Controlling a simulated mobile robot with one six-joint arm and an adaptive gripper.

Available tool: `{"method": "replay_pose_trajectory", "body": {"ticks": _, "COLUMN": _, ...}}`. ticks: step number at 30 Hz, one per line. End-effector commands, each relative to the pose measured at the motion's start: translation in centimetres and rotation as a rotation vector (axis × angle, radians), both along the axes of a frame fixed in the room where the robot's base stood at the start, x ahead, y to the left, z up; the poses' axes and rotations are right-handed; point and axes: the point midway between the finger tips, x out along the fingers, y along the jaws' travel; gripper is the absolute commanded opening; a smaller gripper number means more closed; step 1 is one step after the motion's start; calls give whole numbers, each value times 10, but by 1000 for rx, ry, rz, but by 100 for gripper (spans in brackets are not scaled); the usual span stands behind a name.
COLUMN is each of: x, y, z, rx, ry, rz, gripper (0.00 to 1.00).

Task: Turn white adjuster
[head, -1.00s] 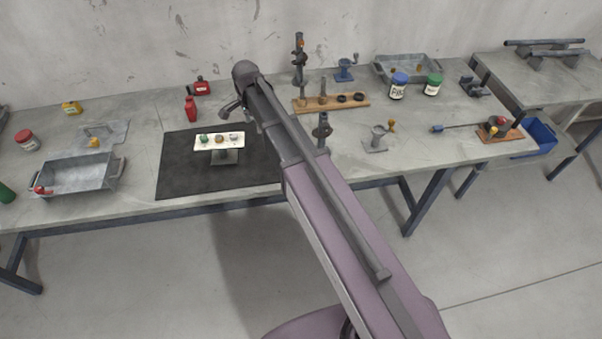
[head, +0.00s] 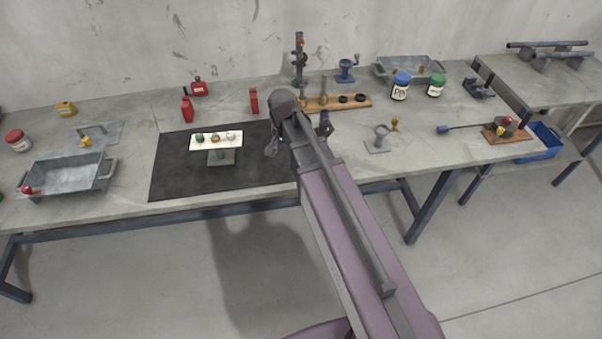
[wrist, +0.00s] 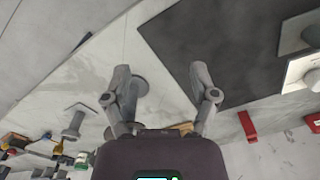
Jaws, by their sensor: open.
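The positioner is a white plate (head: 208,147) on a grey pedestal (head: 221,158), standing on a black mat (head: 180,177). On the plate sit a green knob, a gold-brown knob (head: 215,138) and the white adjuster (head: 231,136) at the right end. My gripper (head: 271,149) is above the mat's right part, to the right of the plate and apart from it. In the wrist view my gripper (wrist: 160,82) is open with nothing between its fingers. The plate (wrist: 300,70) shows there at the right edge, partly cut off.
Red bottles (head: 187,110) and (head: 254,101) stand behind the mat. A metal tray (head: 66,177) lies at left. A wooden block (head: 320,104) with pegs and a grey stand (head: 380,138) are to the right of my arm. The mat's front left is clear.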

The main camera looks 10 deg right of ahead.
Motion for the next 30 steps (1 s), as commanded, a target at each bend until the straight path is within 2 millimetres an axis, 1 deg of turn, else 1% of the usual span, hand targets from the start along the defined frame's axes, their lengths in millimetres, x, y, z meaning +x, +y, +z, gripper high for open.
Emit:
{"method": "replay_pose_trajectory", "body": {"ticks": 1, "x": -8, "y": -5, "z": -7, "rx": 0, "ry": 0, "rz": 23, "gripper": 76}}
{"method": "replay_pose_trajectory", "body": {"ticks": 6, "x": -25, "y": -17, "z": -18, "rx": 0, "ry": 0, "rz": 112, "gripper": 76}}
{"method": "replay_pose_trajectory", "body": {"ticks": 15, "x": -47, "y": -32, "z": -31, "rx": 0, "ry": 0, "rz": 233, "gripper": 76}}
{"method": "replay_pose_trajectory", "body": {"ticks": 21, "x": -52, "y": -36, "z": -34, "rx": 0, "ry": 0, "rz": 266, "gripper": 76}}
{"method": "replay_pose_trajectory", "body": {"ticks": 30, "x": -52, "y": -36, "z": -33, "rx": 0, "ry": 0, "rz": 269, "gripper": 76}}
